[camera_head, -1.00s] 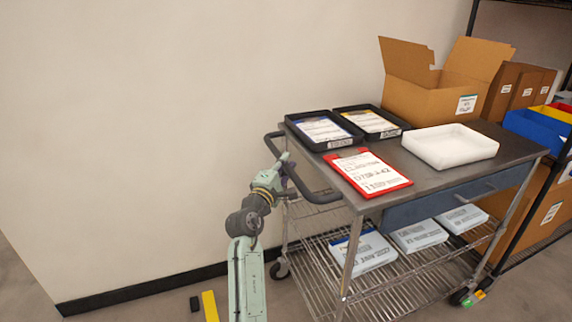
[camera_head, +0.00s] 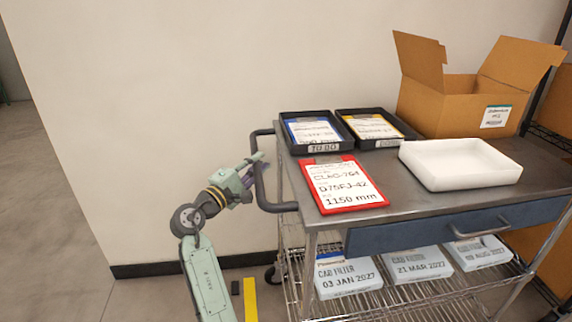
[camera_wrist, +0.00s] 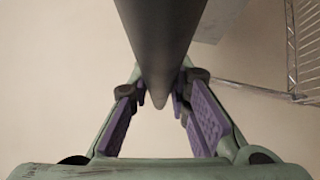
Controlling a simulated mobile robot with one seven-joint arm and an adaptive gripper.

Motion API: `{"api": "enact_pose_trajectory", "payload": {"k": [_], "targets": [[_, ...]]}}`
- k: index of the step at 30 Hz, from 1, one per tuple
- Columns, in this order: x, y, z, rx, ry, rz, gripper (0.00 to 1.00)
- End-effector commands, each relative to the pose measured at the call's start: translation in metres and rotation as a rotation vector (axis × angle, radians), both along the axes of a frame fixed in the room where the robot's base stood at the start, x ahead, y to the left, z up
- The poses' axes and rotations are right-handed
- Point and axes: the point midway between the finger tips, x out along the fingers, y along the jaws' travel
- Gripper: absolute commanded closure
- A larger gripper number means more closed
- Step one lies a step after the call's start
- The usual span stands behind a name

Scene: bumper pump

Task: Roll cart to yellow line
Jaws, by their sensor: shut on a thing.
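The cart (camera_head: 430,212) has a grey metal top, a blue drawer and wire shelves below. Its black push handle (camera_head: 262,188) sticks out at the left end. My gripper (camera_head: 258,168) is at that handle. In the wrist view, the dark handle bar (camera_wrist: 160,40) runs between the purple-padded fingers of my gripper (camera_wrist: 160,110), which are shut on it. The fingertips are partly hidden behind the bar. A short yellow line (camera_head: 250,299) lies on the floor by the wall, left of the cart and just right of my forearm.
On the cart stand two black trays (camera_head: 318,147) with cards, a red clipboard (camera_head: 345,203), a white bin (camera_head: 462,180) and an open cardboard box (camera_head: 470,100). Boxed filters (camera_head: 345,276) lie on the shelf below. A small black block (camera_head: 235,287) sits by the yellow line. Floor at left is clear.

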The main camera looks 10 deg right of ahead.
Motion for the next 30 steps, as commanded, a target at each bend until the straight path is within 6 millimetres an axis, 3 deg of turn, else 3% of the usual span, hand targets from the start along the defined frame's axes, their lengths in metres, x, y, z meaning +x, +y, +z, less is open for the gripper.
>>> {"api": "enact_pose_trajectory", "payload": {"k": [1, 3, 13, 21, 30], "targets": [[0.002, 0.024, 0.001, -0.005, -0.004, 0.021, 1.0], [0.001, 0.043, 0.001, -0.003, -0.005, 0.021, 1.0], [-0.002, 0.119, 0.003, -0.004, -0.006, 0.02, 1.0], [-0.003, 0.149, 0.003, -0.001, -0.006, 0.012, 1.0], [-0.003, 0.158, 0.004, -0.001, -0.007, 0.01, 1.0]]}}
